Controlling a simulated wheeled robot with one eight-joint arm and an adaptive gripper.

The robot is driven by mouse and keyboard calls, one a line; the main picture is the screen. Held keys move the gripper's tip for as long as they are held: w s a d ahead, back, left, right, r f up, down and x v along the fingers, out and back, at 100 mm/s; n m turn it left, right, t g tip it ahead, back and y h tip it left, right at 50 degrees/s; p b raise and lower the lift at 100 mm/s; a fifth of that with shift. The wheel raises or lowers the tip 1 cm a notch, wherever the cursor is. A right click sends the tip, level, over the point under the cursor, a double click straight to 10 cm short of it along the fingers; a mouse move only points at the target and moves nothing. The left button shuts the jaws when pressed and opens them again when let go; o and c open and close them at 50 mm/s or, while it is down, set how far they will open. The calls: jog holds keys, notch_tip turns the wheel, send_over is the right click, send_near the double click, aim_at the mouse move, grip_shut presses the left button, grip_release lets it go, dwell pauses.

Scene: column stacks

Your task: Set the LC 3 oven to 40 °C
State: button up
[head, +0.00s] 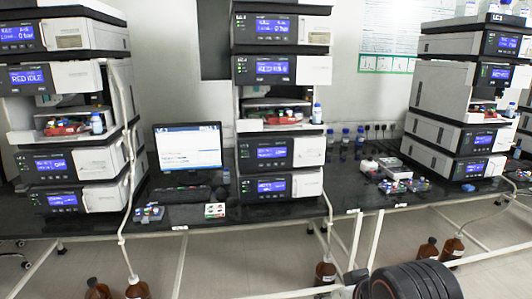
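Three tall stacks of white and black instrument modules with lit blue displays stand on the bench: a left stack (88,75), a middle stack (311,72) and a right stack (440,97). Small labels sit at the top of the middle stack (239,17) and the right stack (496,17); I cannot read their numbers surely. I cannot tell which module is the LC 3 oven, and the temperature readings are too small to read. Dark ribbed rounded parts at the bottom right look like my own arm. My gripper's fingers are not in view.
The black bench (270,214) carries a monitor (188,147) between the left and middle stacks, and small vials and trays (402,186) before the right stack. Brown bottles (325,271) stand on the floor below. Tubes hang over the bench's front edge.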

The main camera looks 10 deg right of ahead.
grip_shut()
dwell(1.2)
